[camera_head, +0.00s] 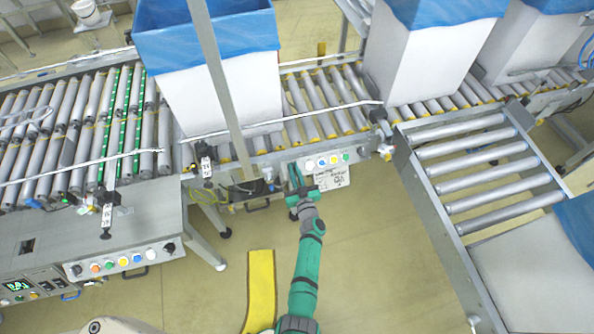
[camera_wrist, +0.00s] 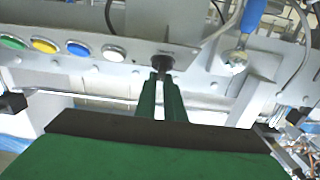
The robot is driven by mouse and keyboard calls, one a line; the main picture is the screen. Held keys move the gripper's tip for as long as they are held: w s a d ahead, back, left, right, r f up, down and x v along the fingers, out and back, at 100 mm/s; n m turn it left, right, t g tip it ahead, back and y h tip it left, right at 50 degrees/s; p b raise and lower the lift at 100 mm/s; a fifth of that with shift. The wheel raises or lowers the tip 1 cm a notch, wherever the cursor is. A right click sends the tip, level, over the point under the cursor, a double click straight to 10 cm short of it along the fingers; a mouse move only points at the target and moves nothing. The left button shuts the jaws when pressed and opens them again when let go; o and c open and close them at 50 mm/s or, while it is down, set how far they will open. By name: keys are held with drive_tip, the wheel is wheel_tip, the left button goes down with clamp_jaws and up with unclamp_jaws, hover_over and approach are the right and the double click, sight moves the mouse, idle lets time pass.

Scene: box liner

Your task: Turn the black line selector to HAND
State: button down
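The black line selector (camera_wrist: 165,61) is a small dark knob on the grey control panel (camera_wrist: 115,72) in the wrist view. It sits beside the row of coloured buttons. My gripper (camera_wrist: 161,77) has its two green fingers close together, with their tips on either side of the knob, and the dark piece fills the narrow gap between them. The fingers hide part of the knob, and its pointer and the HAND marking cannot be read. In the head view my gripper (camera_head: 296,172) reaches the panel at the conveyor's front edge, left of the buttons, and covers the selector.
Green, yellow, blue and white buttons (camera_wrist: 78,48) line the panel close to my fingers. A silver ball-shaped part (camera_wrist: 234,60) and cables are on the other side. A roller conveyor (camera_head: 320,105) carries blue-lined boxes (camera_head: 215,105) behind. A yellow floor strip (camera_head: 261,285) lies left of my arm.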

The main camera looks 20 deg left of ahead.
drive_tip(key=shift+d+f+n, duration=0.1)
drive_tip(key=shift+n, duration=0.2)
drive_tip(key=n+g+y, duration=0.1)
drive_tip(key=n, duration=0.1)
drive_tip(key=n+g+y, duration=0.1)
drive_tip(key=n+g, duration=0.1)
drive_tip(key=shift+w+d+y, duration=0.15)
drive_tip(key=shift+d+y, duration=0.05)
drive_tip(key=shift+y, duration=0.2)
drive_tip(key=n+g+y, duration=0.1)
drive_tip(key=n+g, duration=0.1)
drive_tip(key=n, duration=0.1)
drive_tip(key=n+g+y, duration=0.1)
drive_tip(key=n+g, duration=0.2)
drive_tip(key=n, duration=0.1)
drive_tip(key=shift+n+g, duration=0.3)
drive_tip(key=c, duration=1.8)
unclamp_jaws()
drive_tip(key=shift+c, duration=0.2)
drive_tip(key=shift+a, duration=0.2)
drive_tip(key=v, duration=1.1)
drive_tip(key=shift+d, duration=0.2)
drive_tip(key=shift+w, duration=0.1)
